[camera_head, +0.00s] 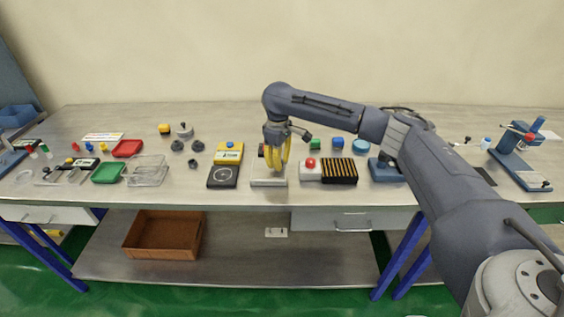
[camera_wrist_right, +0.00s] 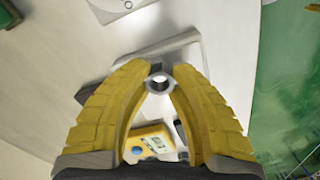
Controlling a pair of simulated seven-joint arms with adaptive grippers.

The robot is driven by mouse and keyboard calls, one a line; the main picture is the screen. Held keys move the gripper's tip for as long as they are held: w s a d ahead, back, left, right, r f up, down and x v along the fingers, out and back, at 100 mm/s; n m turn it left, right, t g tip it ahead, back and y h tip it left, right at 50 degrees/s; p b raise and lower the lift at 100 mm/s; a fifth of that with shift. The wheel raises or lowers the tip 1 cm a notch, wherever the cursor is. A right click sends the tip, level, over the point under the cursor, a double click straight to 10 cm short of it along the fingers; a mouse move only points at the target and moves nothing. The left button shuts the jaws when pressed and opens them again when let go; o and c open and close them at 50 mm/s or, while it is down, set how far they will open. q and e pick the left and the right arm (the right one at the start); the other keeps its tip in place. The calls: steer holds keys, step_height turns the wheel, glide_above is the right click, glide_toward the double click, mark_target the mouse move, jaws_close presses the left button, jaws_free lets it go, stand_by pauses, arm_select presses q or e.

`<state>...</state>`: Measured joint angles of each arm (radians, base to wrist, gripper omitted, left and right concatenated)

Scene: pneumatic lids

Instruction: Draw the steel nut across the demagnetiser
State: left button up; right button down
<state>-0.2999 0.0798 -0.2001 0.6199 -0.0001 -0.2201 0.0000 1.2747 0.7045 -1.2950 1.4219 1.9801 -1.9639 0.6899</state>
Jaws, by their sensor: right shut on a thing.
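My right gripper (camera_head: 276,164) has yellow fingers and points down over a small grey metal stand (camera_head: 268,183) at the middle of the bench. In the right wrist view its fingertips are shut on the steel nut (camera_wrist_right: 159,83), a small grey ring with its hole showing. In the head view the fingers hide the nut. A block with black and yellow stripes (camera_head: 340,171), joined to a white box with a red button (camera_head: 310,169), seems to be the demagnetiser; it stands right of the gripper. My left gripper is not in view.
Left of the gripper are a yellow box with a blue button (camera_head: 229,152) and a dark plate with a ring mark (camera_head: 222,178). Green and blue blocks stand behind the striped block. Trays (camera_head: 108,171) lie farther left. The bench's front edge is close.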

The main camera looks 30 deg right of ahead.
steer(key=shift+w+a, duration=0.85)
steer(key=shift+a, duration=0.8)
steer(key=shift+w+a, duration=0.85)
steer(key=shift+a, duration=0.85)
steer(key=shift+w+a, duration=0.85)
steer(key=shift+a, duration=0.8)
steer(key=shift+w+a+r, duration=0.15)
steer(key=shift+a+r, duration=0.2)
steer(key=shift+r, duration=0.2)
steer(key=shift+w+a+r, duration=0.15)
steer(key=shift+a+r, duration=0.15)
steer(key=shift+r, duration=1.95)
steer(key=shift+r, duration=0.25)
